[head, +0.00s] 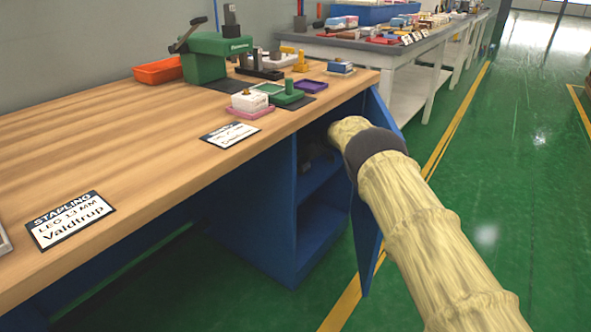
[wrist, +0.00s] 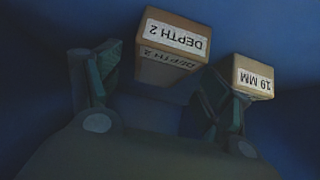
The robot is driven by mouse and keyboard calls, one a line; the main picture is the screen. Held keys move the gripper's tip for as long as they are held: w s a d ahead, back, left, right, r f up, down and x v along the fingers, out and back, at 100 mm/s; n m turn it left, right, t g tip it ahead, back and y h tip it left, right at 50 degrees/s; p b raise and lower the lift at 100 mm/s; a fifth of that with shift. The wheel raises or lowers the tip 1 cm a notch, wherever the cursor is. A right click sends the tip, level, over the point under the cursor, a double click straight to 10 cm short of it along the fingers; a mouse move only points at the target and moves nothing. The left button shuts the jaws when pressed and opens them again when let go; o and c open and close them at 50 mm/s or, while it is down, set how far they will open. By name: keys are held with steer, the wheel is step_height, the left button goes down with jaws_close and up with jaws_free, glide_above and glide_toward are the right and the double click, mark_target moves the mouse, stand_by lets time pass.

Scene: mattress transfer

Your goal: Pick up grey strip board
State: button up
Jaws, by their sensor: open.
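I cannot make out a grey strip board in either view. My gripper (wrist: 161,68) is open, with its dark green fingers spread to the left and right in the wrist view. A box labelled "DEPTH 2" (wrist: 172,42) lies ahead, between and beyond the fingers. A smaller box labelled "19 MM" (wrist: 252,77) is beside the right finger; I cannot tell if they touch. The jaws hold nothing that I can see. In the head view my arm reaches into the open blue cupboard (head: 279,235) under the bench, so the gripper is mostly hidden there.
The cupboard's open blue door (head: 366,235) is close to my arm. The wooden bench top (head: 150,135) overhangs the cupboard. It carries a green stapling machine (head: 215,57), an orange tray (head: 158,71) and small parts. Green floor (head: 490,150) is clear to the right.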

steer(key=shift+x, duration=0.75)
steer(key=c, duration=1.2)
steer(key=shift+o, duration=0.2)
steer(key=shift+r, duration=0.15)
